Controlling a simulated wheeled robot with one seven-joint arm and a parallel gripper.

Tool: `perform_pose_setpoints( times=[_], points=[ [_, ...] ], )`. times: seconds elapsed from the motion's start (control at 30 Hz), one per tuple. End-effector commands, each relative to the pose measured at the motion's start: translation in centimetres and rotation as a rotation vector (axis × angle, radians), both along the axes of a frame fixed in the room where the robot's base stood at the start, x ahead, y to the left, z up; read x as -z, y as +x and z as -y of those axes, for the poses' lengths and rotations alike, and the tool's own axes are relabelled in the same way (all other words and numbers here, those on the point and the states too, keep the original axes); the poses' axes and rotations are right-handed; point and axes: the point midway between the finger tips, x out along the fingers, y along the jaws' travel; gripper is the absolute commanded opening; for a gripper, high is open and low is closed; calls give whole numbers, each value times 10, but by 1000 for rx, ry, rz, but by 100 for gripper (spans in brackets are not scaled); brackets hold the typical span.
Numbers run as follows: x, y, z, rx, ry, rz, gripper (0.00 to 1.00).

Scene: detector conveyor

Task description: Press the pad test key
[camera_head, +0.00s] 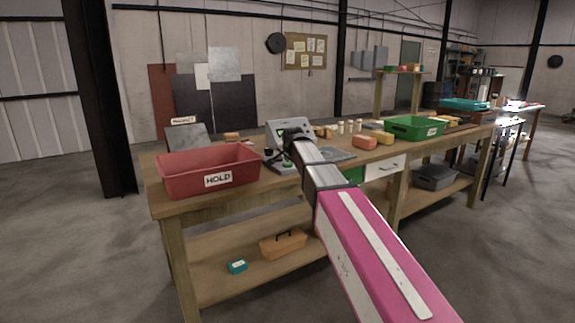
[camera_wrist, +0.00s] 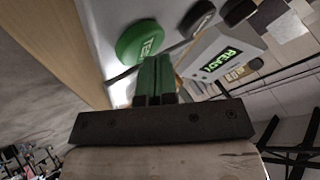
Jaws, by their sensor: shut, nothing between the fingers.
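The pad test key is a round green button marked TEST (camera_wrist: 140,42) in the wrist view, on a light grey panel. My gripper (camera_wrist: 154,62) is shut and empty, its two green-tipped fingers side by side, just below the key in that picture. The fingertips overlap the key's lower right edge in the picture; I cannot tell if they touch it. A display reading READY (camera_wrist: 219,60) is to the right. In the head view the grey detector unit (camera_head: 288,124) stands on the bench, and my arm's end hides part of it and the key.
A red HOLD bin (camera_head: 190,178) stands left of the unit on the wooden bench (camera_head: 225,212). A green bin (camera_head: 414,128) and orange and yellow blocks (camera_head: 365,142) are to the right. Dark round knobs (camera_wrist: 197,18) sit beside the key.

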Motion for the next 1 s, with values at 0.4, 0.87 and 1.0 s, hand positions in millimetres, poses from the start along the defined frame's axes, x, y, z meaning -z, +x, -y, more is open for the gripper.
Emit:
perform_pose_setpoints(
  times=[0.4,0.87,1.0],
  points=[
    [3,0,0,0,0,-1,0],
    [-10,0,0,0,0,-1,0],
    [-14,0,0,0,0,-1,0]
  ],
)
